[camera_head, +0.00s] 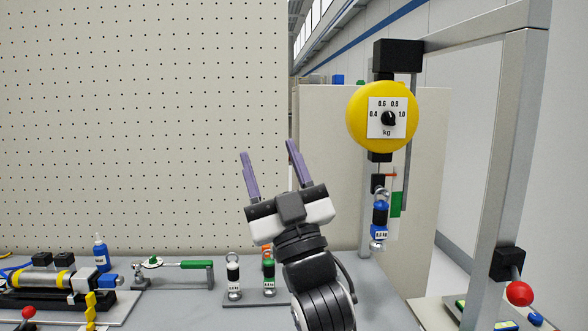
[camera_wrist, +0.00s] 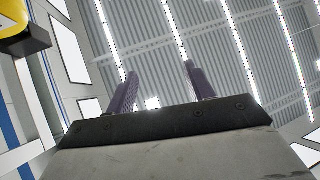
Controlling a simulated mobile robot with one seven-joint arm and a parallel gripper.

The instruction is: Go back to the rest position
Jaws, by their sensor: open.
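My gripper (camera_head: 269,158) is raised in front of the pegboard in the head view, fingers pointing up and slightly left. Its two purple fingers are spread apart with nothing between them. In the wrist view my gripper (camera_wrist: 158,85) is also open and empty, with the ceiling and its light strips behind it. The gripper is to the left of the yellow dial scale (camera_head: 355,117) and apart from it. A blue weight (camera_head: 380,216) hangs below the scale.
A grey frame (camera_head: 497,160) holds the scale at the right. A blue bottle (camera_head: 101,256), a green-handled tool (camera_head: 185,265) and a cylinder assembly (camera_head: 45,279) are at the left. The pegboard (camera_head: 140,120) stands behind.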

